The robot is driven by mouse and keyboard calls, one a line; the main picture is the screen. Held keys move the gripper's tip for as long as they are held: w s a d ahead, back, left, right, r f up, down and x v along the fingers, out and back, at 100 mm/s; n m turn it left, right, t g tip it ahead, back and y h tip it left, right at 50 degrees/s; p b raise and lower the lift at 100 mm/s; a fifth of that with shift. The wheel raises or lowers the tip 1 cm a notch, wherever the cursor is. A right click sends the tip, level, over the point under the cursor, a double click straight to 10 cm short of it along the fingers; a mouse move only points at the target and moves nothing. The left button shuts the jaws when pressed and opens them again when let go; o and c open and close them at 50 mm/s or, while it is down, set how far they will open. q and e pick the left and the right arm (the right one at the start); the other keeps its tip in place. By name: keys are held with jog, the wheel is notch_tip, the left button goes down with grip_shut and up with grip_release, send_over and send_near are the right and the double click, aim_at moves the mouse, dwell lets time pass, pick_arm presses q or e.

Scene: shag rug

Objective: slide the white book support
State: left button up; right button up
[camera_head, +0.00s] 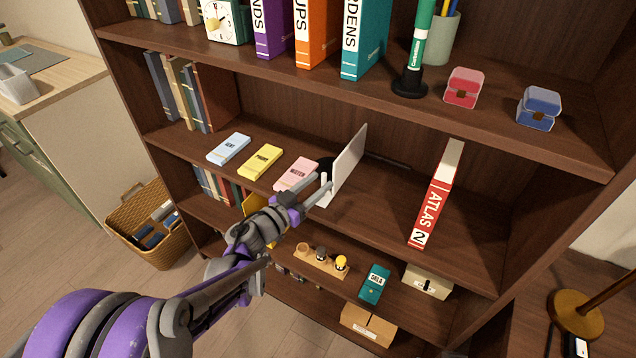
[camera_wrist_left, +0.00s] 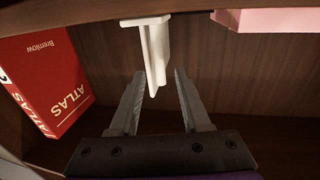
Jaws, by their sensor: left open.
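The white book support (camera_head: 347,165) stands upright on the middle shelf, between a pink box and the red atlas (camera_head: 436,195). In the left wrist view the book support (camera_wrist_left: 155,50) shows edge-on, with its near end in the gap between my fingers. My left gripper (camera_head: 324,190) reaches in from the front, at the support's near edge. In the left wrist view my left gripper (camera_wrist_left: 160,76) is open, a finger on each side of the support. Whether a finger touches it I cannot tell. My right gripper is not in view.
Pink (camera_head: 296,174), yellow (camera_head: 260,161) and blue (camera_head: 229,148) boxes lie left of the support. The shelf between support and leaning atlas is clear. The shelf above holds binders, a green marker on a black stand (camera_head: 409,83) and two small chests. A wicker basket (camera_head: 150,225) stands on the floor.

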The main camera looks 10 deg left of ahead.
pick_arm(q)
jog(key=v, duration=1)
jog(key=shift+s+r, duration=0.1)
jog(key=s+a+r+n+y, duration=0.2)
jog(key=s+a+n+y, duration=0.2)
jog(key=a+n+y, duration=0.55)
jog(key=s+d+f+m+g, duration=0.1)
jog(key=s+d+f+g, duration=0.25)
jog(key=s, duration=0.35)
jog(key=s+d+f+m+g, duration=0.25)
jog(key=s+f+g, duration=0.2)
jog(key=s, duration=0.25)
jog(key=s+d+f+g, duration=0.3)
jog(key=s+d+f, duration=0.1)
jog(key=s+f, duration=0.15)
notch_tip(320, 180, up, 15)
jog(key=w+p, duration=0.2)
jog(key=p, duration=1.1)
jog(key=shift+a+t+h, duration=0.3)
jog(key=shift+a+h, duration=0.05)
jog(key=shift+a, duration=0.1)
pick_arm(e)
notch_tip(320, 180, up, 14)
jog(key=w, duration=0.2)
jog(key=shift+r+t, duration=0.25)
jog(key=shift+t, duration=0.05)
